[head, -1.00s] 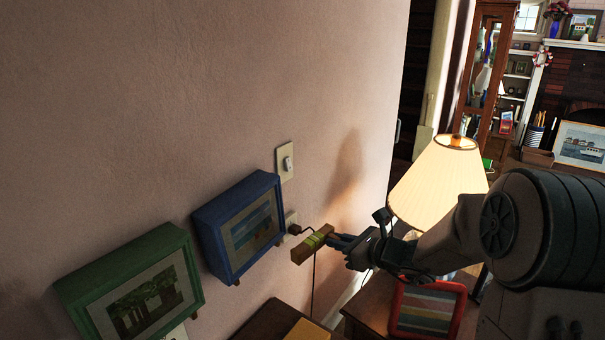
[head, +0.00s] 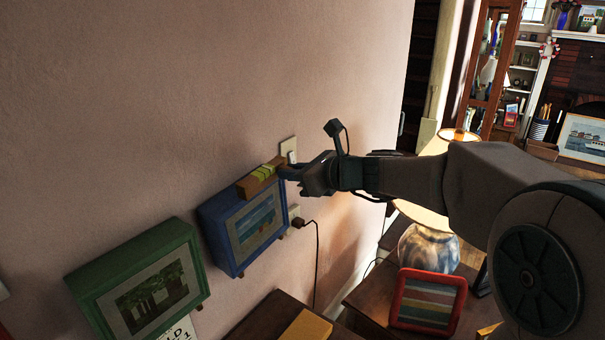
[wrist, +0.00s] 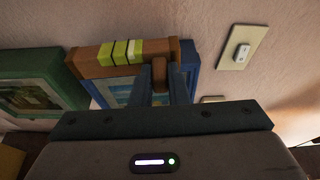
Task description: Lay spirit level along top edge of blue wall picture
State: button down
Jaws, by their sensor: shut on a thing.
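The spirit level (head: 258,181) is a short wooden bar with yellow-green bands around its middle. My gripper (head: 288,172) is shut on its right end. The blue wall picture (head: 213,222) hangs on the pink wall, and the level is at its top edge, lying roughly along it. In the wrist view the level (wrist: 93,60) crosses in front of the top of the blue frame (wrist: 188,56), with my gripper's fingers (wrist: 160,82) at its right part. I cannot tell whether the level touches the frame. The fingers hide part of the picture in the wrist view.
A green-framed picture (head: 180,233) hangs to the left of the blue one. A light switch (head: 289,149) and an outlet with a plugged cord (head: 298,221) are to its right. A red-framed picture (head: 428,325) and a lamp stand on a table below.

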aim_at(268, 166)
jog(key=x, duration=0.2)
jog(key=r+x, duration=0.1)
jog(key=x, duration=0.3)
jog(key=shift+w+a+p, duration=0.15)
jog(key=shift+a+p, duration=0.2)
jog(key=shift+a, duration=0.2)
notch_tip(268, 166, down, 2)
jog(key=shift+d+f+b, duration=0.1)
jog(key=shift+f+b, duration=0.1)
jog(key=shift+b, duration=1.05)
jog(key=shift+f+b, duration=0.25)
jog(key=shift+b, duration=0.05)
jog(key=c, duration=1.3)
grip_release()
